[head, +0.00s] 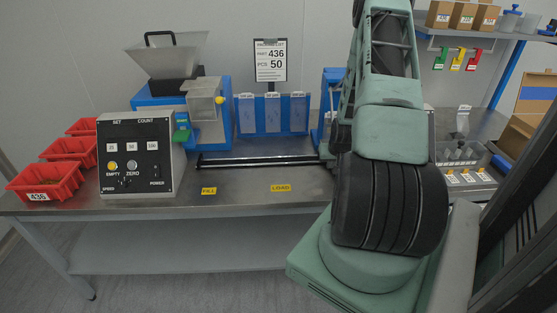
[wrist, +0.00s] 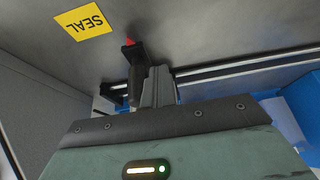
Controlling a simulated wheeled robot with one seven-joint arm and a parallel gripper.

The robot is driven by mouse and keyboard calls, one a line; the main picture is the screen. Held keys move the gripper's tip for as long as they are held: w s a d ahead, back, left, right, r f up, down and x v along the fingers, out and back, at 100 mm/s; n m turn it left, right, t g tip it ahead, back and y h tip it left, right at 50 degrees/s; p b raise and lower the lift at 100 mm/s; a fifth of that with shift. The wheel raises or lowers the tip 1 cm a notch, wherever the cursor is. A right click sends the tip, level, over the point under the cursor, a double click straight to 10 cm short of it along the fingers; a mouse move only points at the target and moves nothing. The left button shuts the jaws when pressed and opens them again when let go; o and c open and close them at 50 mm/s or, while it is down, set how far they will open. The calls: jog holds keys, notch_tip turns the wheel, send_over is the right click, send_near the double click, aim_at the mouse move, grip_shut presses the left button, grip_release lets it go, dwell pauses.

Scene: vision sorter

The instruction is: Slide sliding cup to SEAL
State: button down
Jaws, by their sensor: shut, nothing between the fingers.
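The yellow SEAL label (wrist: 83,22) lies on the grey bench top at the upper left of the wrist view. My gripper (wrist: 146,72) is shut and empty, low over the bench beside the two slide rails (wrist: 235,70). A small dark piece with a red tip (wrist: 131,42) shows right by the fingertips; I cannot tell whether it is part of the sliding cup or whether the fingers touch it. The cup itself is not clearly visible. In the head view my arm hides the gripper and the SEAL end of the rails (head: 255,162).
FILL (head: 209,191) and LOAD (head: 281,188) labels lie along the front of the bench. The control box (head: 142,155), red bins (head: 45,178) and hopper (head: 167,55) stand at left. Blue bag holders (head: 272,115) stand behind the rails. A vial rack (head: 462,153) is at right.

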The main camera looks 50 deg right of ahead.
jog(key=shift+s+d, duration=0.45)
jog(key=shift+s, duration=0.1)
jog(key=shift+s+d, duration=0.7)
jog(key=shift+s, duration=0.15)
jog(key=shift+w+a, duration=0.65)
jog(key=shift+w, duration=0.15)
jog(key=p+v, duration=0.5)
jog(key=v, duration=0.3)
jog(key=shift+p, duration=0.3)
